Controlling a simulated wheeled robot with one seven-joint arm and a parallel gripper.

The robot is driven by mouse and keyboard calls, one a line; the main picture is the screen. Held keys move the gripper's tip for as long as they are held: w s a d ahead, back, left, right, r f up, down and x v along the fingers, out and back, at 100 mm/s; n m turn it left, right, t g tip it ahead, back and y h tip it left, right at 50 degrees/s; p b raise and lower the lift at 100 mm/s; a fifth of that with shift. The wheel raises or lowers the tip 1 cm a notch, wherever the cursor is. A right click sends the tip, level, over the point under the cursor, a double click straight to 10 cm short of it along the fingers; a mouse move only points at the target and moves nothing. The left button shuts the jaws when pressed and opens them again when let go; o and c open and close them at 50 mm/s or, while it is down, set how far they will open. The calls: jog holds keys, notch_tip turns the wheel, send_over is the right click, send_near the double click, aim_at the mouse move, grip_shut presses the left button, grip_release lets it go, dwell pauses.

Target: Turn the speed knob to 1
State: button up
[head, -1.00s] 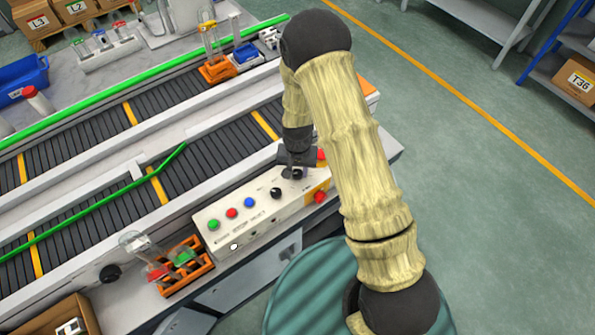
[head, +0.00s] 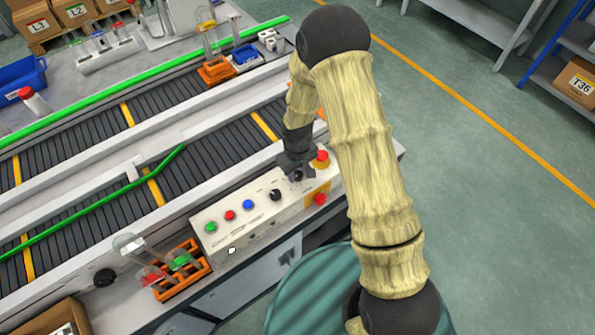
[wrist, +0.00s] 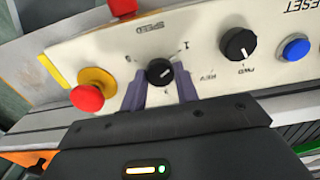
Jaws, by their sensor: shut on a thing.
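The black speed knob (wrist: 159,72) sits on the cream control panel (wrist: 210,75), under the printed word SPEED, which appears upside down in the wrist view. A pale mark shows on the knob's face; it seems to slant toward the upper right, on the side of the 1 label (wrist: 184,46). My gripper (wrist: 160,78) has one purple-grey finger on each side of the knob and is shut on it. In the head view my gripper (head: 297,174) is at the right part of the panel (head: 235,232) and partly hides the knob.
A red mushroom button on a yellow base (wrist: 87,97) is close left of my fingers in the wrist view. The FWD/REV knob (wrist: 238,45) and blue button (wrist: 296,48) are to the right. Conveyors (head: 90,145) run behind the panel. An orange rack (head: 182,285) stands left of it.

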aim_at(297, 174)
jog(key=shift+w+r, duration=0.1)
dwell(0.3)
jog(key=o, duration=1)
jog(key=shift+c, duration=0.2)
notch_tip(297, 174, up, 17)
jog(key=b, duration=0.2)
jog(key=shift+r, duration=0.15)
